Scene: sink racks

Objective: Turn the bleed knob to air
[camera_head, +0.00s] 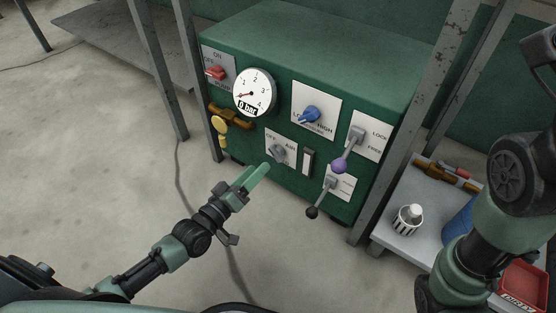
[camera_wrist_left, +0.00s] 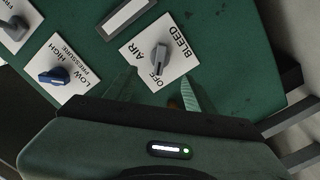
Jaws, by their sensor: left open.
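The grey bleed knob (camera_head: 279,153) sits on a white plate low on the front of the green machine, with OFF and AIR marked on it. In the left wrist view the same knob (camera_wrist_left: 159,59) shows with the words OFF, AIR and BLEED around it; its bar appears to lie toward OFF. My left gripper (camera_head: 260,173) is open, with its fingers pointing at the plate from the lower left. In the left wrist view the open fingers (camera_wrist_left: 158,80) stand either side of the plate's near end, apart from the knob. My right gripper is out of sight.
A blue pressure knob (camera_head: 311,114), a lever with a purple ball (camera_head: 339,166) and a black-ball lever (camera_head: 312,212) stick out nearby. A gauge (camera_head: 253,93) reads 0 bar. Brass fittings (camera_head: 220,124) project at the left. Metal posts flank the machine; the floor in front is clear.

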